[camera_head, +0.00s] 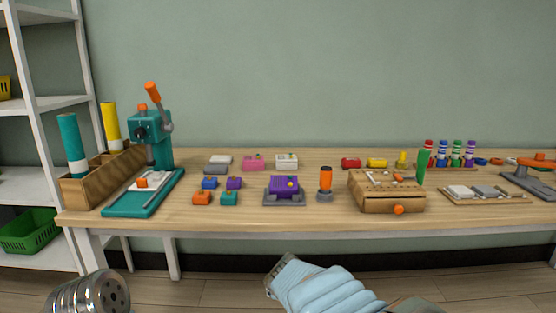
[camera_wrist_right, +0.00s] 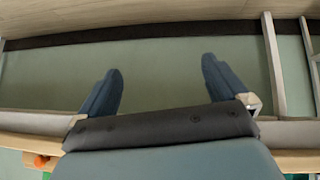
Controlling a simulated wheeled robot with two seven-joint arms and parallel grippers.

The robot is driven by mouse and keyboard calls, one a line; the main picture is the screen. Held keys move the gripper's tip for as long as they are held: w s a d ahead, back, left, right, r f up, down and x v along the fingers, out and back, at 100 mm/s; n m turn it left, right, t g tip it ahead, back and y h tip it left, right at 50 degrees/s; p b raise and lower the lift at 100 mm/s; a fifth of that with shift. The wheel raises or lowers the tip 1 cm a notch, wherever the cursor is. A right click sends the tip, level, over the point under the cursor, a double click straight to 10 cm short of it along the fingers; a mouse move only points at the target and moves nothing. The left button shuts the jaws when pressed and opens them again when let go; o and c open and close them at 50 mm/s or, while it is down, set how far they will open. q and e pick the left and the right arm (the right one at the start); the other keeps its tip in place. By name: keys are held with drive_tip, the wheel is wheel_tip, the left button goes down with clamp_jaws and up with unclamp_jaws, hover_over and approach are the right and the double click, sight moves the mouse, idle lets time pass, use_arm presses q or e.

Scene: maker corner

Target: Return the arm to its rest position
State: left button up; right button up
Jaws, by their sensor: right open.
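My right arm (camera_head: 322,290), light blue, reaches in at the bottom middle of the head view, in front of the table's near edge and below its top. In the right wrist view my right gripper (camera_wrist_right: 161,65) has its two dark blue fingers spread wide, with nothing between them. It touches nothing that I can see. Its fingers cannot be made out clearly in the head view. My left gripper does not show; only a ribbed metal part is at the bottom left of the head view.
The wooden table (camera_head: 240,218) holds a teal press (camera_head: 150,140), a purple block on a grey base (camera_head: 286,186), an orange-and-black cylinder (camera_head: 325,182) and a wooden box (camera_head: 375,194). White shelves (camera_head: 40,103) stand at left. Floor before the table looks clear.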

drive_tip(key=s+d+f+g+y, duration=0.15)
drive_tip(key=s+d+f, duration=0.25)
drive_tip(key=f, duration=0.7)
drive_tip(key=s+d+f+g+h, duration=0.1)
drive_tip(key=s+d+f+g, duration=0.2)
drive_tip(key=f, duration=0.7)
drive_tip(key=s+f+m+g+y, duration=0.1)
drive_tip(key=s+f+y, duration=0.1)
drive_tip(key=s+f, duration=0.3)
drive_tip(key=s+f+m+g+y, duration=0.1)
drive_tip(key=s+f, duration=0.5)
drive_tip(key=s, duration=0.7)
drive_tip(key=shift+a+f+g+y, duration=0.2)
drive_tip(key=shift+g+y, duration=0.25)
drive_tip(key=shift+y, duration=0.5)
